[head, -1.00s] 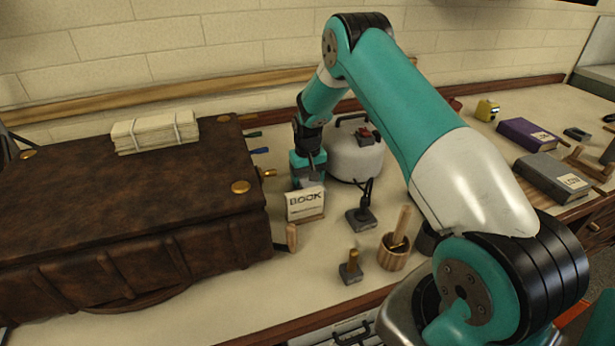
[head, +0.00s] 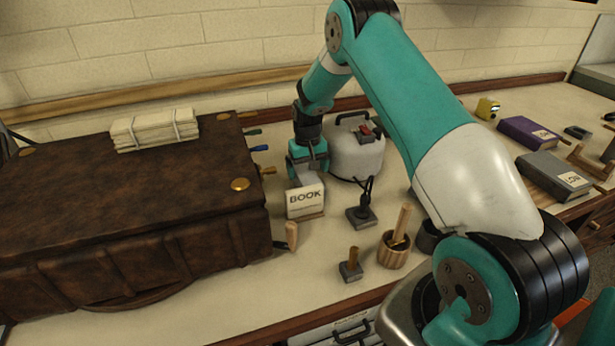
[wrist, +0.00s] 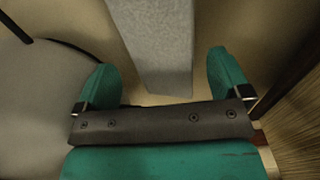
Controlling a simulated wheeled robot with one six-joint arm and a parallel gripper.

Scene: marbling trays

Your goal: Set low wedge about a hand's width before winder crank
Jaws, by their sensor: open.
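My gripper (head: 307,172) points down behind the BOOK card (head: 305,201), with its jaws open. In the wrist view, a pale grey tapering block (wrist: 158,50) stands between and beyond the two teal fingers, with a gap on each side. It may be the low wedge; its lower part in the head view (head: 308,183) is mostly hidden by the card and gripper. A wooden grip on a dark arm (head: 291,236) at the brown case's right side looks like the winder crank, though I cannot be sure.
A large brown case (head: 110,220) fills the left. A round grey canister (head: 358,155) is close right of my gripper. A black-corded grey block (head: 362,215), a wooden cup (head: 393,252) and a small post block (head: 350,270) stand in front. Some counter between them is clear.

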